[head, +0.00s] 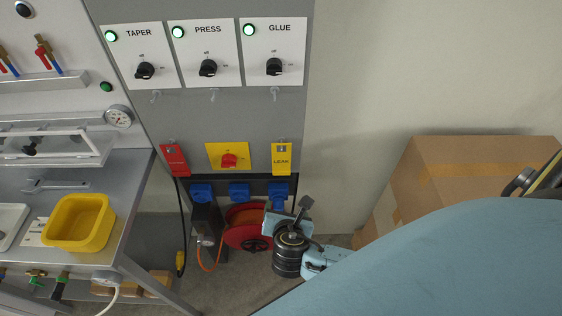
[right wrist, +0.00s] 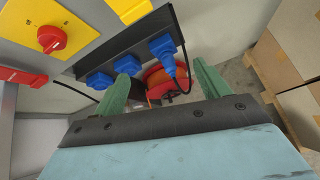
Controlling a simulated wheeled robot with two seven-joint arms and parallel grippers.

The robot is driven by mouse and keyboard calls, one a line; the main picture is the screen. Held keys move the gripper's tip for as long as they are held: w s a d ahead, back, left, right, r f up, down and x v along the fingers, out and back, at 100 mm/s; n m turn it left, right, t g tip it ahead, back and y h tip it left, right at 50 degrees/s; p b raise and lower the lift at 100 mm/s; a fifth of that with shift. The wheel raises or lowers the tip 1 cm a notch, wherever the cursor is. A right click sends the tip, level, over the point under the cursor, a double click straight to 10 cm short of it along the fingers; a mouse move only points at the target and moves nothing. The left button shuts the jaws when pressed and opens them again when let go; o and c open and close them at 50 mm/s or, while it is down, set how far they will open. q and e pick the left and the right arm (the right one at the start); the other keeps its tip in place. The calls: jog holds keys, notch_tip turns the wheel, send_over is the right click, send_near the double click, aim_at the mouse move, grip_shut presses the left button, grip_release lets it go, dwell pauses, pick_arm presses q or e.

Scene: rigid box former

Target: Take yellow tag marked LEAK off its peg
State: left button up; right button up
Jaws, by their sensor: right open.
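The yellow tag marked LEAK (head: 281,159) hangs on a peg on the grey panel, right of the yellow plate with the red knob. In the right wrist view, a yellow piece at the top edge looks like the tag (right wrist: 130,8), cut off by the frame. My right gripper (head: 287,210) is below the tag in the head view, apart from it, in front of the blue sockets. In the right wrist view its two green fingers (right wrist: 163,82) are spread with nothing gripped between them. My left gripper is not in view.
A red tag (head: 174,160) hangs left of the yellow switch plate (head: 228,156). Blue sockets (head: 239,190) and a red cable reel (head: 245,228) are below. A bench with a yellow bin (head: 79,222) stands left; cardboard boxes (head: 470,165) stand right.

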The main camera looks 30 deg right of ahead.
aim_at(281, 157)
notch_tip(281, 157, up, 11)
jog(key=w+n+t+h, duration=0.1)
jog(key=n+t, duration=0.1)
jog(key=n, duration=0.1)
jog(key=b+x, duration=0.1)
jog(key=x, duration=1.1)
jog(key=shift+w+d+b, duration=0.15)
jog(key=shift+w+b, duration=0.2)
jog(key=c, duration=1)
jog(key=shift+r, duration=0.1)
jog(key=shift+c, duration=0.2)
